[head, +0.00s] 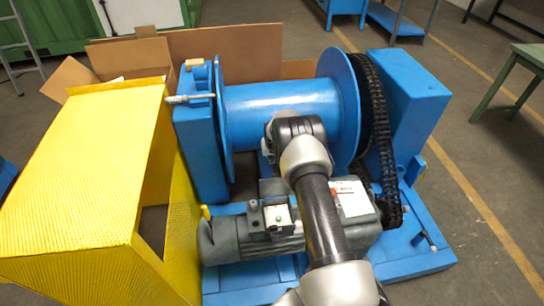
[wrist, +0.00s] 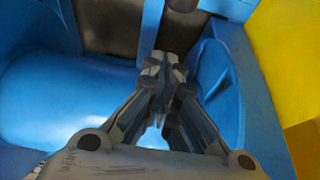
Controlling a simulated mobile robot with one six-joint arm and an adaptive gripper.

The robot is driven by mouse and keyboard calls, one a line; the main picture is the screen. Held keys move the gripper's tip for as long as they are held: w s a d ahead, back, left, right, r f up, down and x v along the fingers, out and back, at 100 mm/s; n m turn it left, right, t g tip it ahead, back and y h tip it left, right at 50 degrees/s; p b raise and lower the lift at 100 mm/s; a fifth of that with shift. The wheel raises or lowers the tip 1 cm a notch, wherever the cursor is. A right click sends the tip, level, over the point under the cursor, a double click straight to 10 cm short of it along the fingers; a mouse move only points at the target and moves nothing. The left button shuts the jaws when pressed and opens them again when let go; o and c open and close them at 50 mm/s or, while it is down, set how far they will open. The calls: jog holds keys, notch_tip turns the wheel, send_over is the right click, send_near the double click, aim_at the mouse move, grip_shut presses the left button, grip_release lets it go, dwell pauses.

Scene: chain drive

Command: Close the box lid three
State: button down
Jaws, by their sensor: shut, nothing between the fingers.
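An open cardboard box (head: 125,58) stands behind the blue winch in the head view, with brown flaps raised. One flap (head: 68,79) leans out to the left, and a wide panel (head: 243,44) stands up at the back. The winch and yellow guard hide most of the box body. I cannot tell which flap is lid three. My gripper (wrist: 164,68) is shut and empty in the wrist view, in front of the blue drum and its flange. In the head view my arm's wrist hides it over the drum, apart from the box.
The blue drum (head: 290,108) with its chain (head: 377,110) lies between my arm and the box. A grey motor (head: 240,238) sits below the arm. A yellow guard (head: 80,165) stands on the left. Open floor lies to the right.

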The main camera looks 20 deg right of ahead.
aim_at(275, 183)
jog(key=shift+s+a, duration=0.3)
jog(key=shift+s, duration=0.7)
jog(key=shift+s+a, duration=0.25)
jog(key=shift+s, duration=0.7)
